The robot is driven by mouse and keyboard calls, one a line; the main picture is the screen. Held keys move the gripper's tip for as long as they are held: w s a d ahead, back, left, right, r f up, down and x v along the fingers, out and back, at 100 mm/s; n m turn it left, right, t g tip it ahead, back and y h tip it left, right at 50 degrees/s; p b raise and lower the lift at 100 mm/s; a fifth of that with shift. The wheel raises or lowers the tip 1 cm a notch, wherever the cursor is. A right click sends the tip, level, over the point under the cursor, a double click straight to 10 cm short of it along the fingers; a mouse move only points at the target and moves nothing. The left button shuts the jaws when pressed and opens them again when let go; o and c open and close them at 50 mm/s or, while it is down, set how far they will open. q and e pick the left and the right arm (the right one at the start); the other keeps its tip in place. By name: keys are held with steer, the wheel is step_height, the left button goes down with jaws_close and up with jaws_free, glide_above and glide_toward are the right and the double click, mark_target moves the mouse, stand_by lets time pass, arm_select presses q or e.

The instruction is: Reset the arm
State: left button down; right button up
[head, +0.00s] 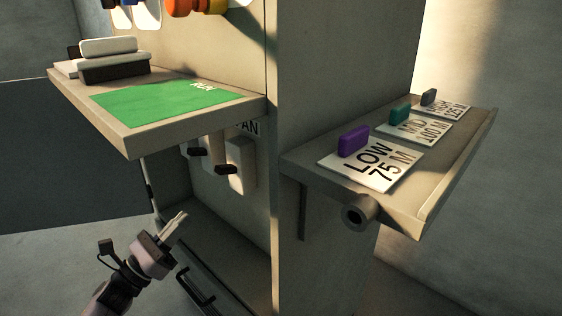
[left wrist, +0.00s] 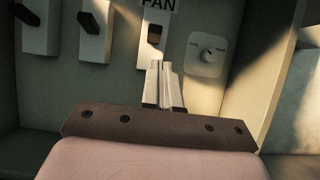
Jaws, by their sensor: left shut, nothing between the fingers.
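My left gripper (head: 176,222) is in the lower left of the head view, below the left shelf and in front of the panel of switches. Its fingers are together with nothing between them. In the left wrist view the gripper (left wrist: 163,85) points at the panel, just below a switch (left wrist: 154,40) under the PAN label (left wrist: 159,4). I cannot tell whether the fingertips touch the panel. Two dark-levered switches (left wrist: 95,25) are to the left. My right gripper is not in view.
The left shelf (head: 122,138) holds a green RUN mat (head: 170,98) and a stacked block (head: 112,60). The right shelf (head: 400,212) holds LOW, MID and HIGH cards with purple (head: 353,141), teal (head: 400,113) and grey blocks. A dark handle (head: 196,290) is below the panel.

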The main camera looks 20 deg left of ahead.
arm_select(q)
steer(key=s+d+f+n+g+y, duration=0.2)
steer(key=s+d+f+n+g, duration=0.15)
steer(key=d+n, duration=0.6)
steer(key=s+d+f+n+g+y, duration=0.25)
steer(key=s+d+f+n, duration=0.25)
steer(key=n, duration=0.9)
steer(key=s+d+f+n+g+y, duration=0.1)
steer(key=s+d+f+n+g, duration=0.25)
steer(key=d+n, duration=0.65)
steer(key=s+a+r+n+g+y+p, duration=0.1)
steer(key=r+p, duration=0.5)
steer(key=p, duration=0.6)
steer(key=s+a+r+n+y+p, duration=0.1)
steer(key=s+a+r+n+p, duration=0.3)
steer(key=p, duration=0.9)
step_height(320, 180, up, 3)
steer(key=shift+s+a+r+g, duration=0.15)
steer(key=shift+a+g, duration=0.2)
steer(key=shift+a, duration=0.5)
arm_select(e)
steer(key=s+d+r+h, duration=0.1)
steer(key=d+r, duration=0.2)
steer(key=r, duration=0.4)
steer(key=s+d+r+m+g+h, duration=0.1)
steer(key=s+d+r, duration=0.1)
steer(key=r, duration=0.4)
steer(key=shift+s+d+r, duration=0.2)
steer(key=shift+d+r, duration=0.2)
